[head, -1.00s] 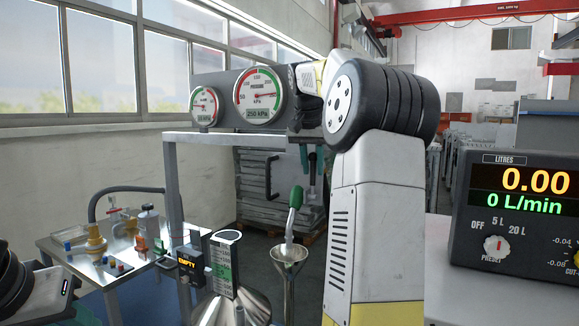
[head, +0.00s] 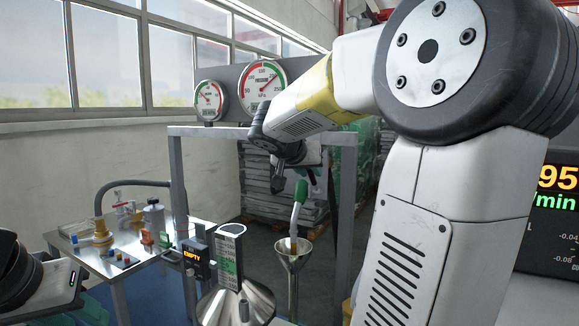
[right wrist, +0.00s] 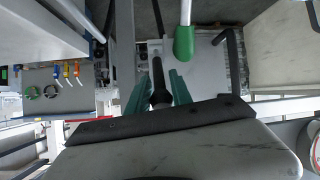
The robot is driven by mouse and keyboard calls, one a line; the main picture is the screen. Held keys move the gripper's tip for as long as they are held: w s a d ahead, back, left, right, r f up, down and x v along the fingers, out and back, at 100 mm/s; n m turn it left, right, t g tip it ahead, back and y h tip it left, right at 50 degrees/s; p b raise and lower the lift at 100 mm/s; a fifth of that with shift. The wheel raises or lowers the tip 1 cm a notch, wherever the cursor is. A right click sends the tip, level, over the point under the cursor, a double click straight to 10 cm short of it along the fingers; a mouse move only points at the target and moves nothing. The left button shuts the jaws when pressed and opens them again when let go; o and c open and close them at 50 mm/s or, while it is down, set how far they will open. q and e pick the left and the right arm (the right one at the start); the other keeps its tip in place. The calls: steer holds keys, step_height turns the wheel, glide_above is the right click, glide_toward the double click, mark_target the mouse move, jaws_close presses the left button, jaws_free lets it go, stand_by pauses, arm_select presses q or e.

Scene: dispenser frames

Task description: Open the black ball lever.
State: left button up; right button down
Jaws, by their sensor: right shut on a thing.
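The black ball lever (right wrist: 156,72) is a dark rod with a rounded black end, seen in the right wrist view. My right gripper (right wrist: 159,90) has its two green fingers on either side of that end and is shut on it. In the head view my right arm reaches in under the frame's top bar, and the gripper and lever are small and hard to separate there. A spout with a green grip (head: 300,191) points down into a metal funnel (head: 291,257), with a brownish stream at its mouth. The green grip also shows in the right wrist view (right wrist: 184,43).
Two round gauges (head: 262,84) (head: 209,99) sit on the frame's top (head: 215,130). A meter (head: 555,210) at right is partly hidden by my arm. A bench (head: 95,262) with small fittings stands at left. A box reading EMPTY (head: 195,260) is near the funnel.

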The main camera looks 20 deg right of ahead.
steer(key=shift+s+a+f+t+h, duration=0.35)
steer(key=shift+f+t+h, duration=0.15)
steer(key=shift+h, duration=0.1)
steer(key=c, duration=1.4)
jaws_free()
steer(key=v, duration=0.7)
steer(key=shift+s+a, duration=0.25)
steer(key=shift+a, duration=0.05)
steer(key=shift+r, duration=0.15)
